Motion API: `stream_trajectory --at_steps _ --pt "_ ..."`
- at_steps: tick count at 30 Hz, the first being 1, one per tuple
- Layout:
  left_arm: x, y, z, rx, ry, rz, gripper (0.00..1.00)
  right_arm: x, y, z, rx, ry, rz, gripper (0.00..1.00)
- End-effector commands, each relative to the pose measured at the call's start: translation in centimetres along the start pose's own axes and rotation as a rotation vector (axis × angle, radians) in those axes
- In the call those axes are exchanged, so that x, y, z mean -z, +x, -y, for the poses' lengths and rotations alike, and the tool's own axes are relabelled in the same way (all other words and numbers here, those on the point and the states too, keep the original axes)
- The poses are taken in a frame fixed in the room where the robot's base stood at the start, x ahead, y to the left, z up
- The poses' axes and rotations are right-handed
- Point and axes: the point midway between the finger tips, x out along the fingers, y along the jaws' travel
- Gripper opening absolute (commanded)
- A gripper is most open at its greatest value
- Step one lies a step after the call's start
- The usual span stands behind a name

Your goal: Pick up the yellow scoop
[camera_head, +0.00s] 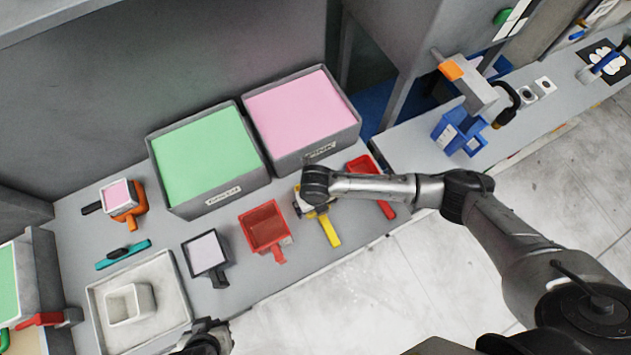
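The yellow scoop (330,231) lies on the grey bench in front of the pink bin. Its handle points toward the bench's front edge. Its head is largely covered by the wrist of my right arm, which reaches in from the right. My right gripper points down under that wrist at the scoop's head; its fingers are hidden, so I cannot tell whether they touch or hold it. My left gripper (207,340) is at the bottom edge, beside the white tray and away from the scoop. Its fingers are too dark and cut off to read.
A red scoop (267,228) lies left of the yellow one, and another red tool (386,208) lies right, partly behind my arm. Green (207,160) and pink (301,112) foam bins stand behind. A black-framed scoop (206,253) and a white tray (180,312) are further left.

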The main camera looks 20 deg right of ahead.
Motion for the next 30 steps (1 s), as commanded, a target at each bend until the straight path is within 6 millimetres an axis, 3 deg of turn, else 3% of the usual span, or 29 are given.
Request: stream_trajectory --at_steps 7,21,30 --pt "0.0 0.0 0.0 0.0 0.0 0.0 0.0 0.0 0.09 -0.02 0.0 0.0 0.0 1.0" --pt "0.01 0.0 0.0 0.0 0.0 0.0 0.0 -0.01 0.06 0.0 0.0 0.0 0.0 0.55" --pt "0.01 -0.02 0.0 0.0 0.0 0.0 0.0 -0.04 -0.13 0.0 0.0 0.0 0.001 0.54"
